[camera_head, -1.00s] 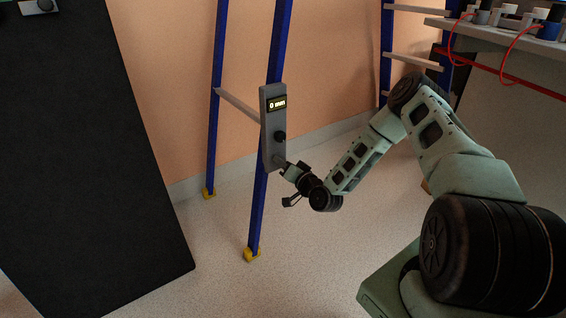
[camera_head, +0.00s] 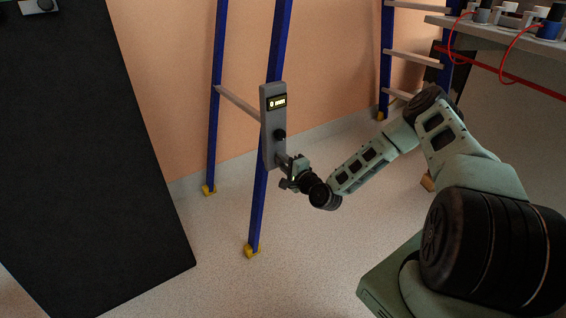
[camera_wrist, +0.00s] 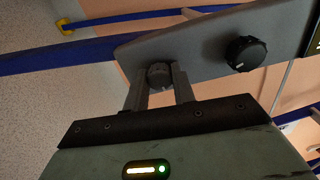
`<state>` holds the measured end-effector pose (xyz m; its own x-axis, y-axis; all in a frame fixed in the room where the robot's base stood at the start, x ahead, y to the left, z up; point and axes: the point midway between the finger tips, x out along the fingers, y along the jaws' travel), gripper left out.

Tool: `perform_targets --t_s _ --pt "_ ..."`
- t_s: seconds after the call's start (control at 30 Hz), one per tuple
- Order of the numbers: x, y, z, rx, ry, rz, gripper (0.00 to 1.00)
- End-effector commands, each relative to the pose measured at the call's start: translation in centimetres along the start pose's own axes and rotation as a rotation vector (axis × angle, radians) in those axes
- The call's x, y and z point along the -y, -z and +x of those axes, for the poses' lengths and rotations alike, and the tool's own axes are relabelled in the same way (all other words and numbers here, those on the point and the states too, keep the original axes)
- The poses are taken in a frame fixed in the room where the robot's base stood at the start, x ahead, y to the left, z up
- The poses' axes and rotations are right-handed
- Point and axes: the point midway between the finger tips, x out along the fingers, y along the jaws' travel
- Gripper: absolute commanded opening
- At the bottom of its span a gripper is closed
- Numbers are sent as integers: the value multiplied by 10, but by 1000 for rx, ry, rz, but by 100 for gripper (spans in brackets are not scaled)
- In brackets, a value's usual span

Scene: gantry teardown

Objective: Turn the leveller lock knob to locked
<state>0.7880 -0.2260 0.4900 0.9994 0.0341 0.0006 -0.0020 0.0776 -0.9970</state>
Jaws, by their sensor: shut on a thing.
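A grey leveller panel (camera_head: 269,100) with a lit display is fixed on a blue gantry leg. A black knob (camera_head: 280,135) sits midway down it. In the wrist view this black knob (camera_wrist: 246,54) has a pale mark and stands clear of my fingers. My gripper (camera_head: 282,160) is at the panel's lower end. In the wrist view my gripper (camera_wrist: 160,82) is shut on a smaller dark grey knob (camera_wrist: 159,74), one finger on each side. No label shows which knob is the lock, and I cannot read the held knob's setting.
A large black board (camera_head: 90,150) stands at the left. A bench (camera_head: 480,32) with red leads is at the upper right. Another blue leg with pale rungs (camera_head: 412,60) stands behind my arm. The floor around the near leg's yellow foot (camera_head: 251,251) is clear.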

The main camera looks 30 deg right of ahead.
Motion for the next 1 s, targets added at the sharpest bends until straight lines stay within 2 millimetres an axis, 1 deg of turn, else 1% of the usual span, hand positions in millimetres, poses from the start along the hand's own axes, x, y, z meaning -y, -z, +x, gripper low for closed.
perform_targets --t_s 0.1,0.3,0.5,0.87,0.9,0.97,1.0 --pt "-2 0 -1 -1 -4 64 3" --pt "-2 0 -1 -1 -4 133 3" --pt "-2 0 -1 -1 -4 162 3" --pt "-2 0 -1 0 -4 165 3" --pt "-2 0 -1 -1 -4 165 28" --pt "-2 0 -1 -1 -4 165 45" --pt "-2 0 -1 -1 -4 164 47"
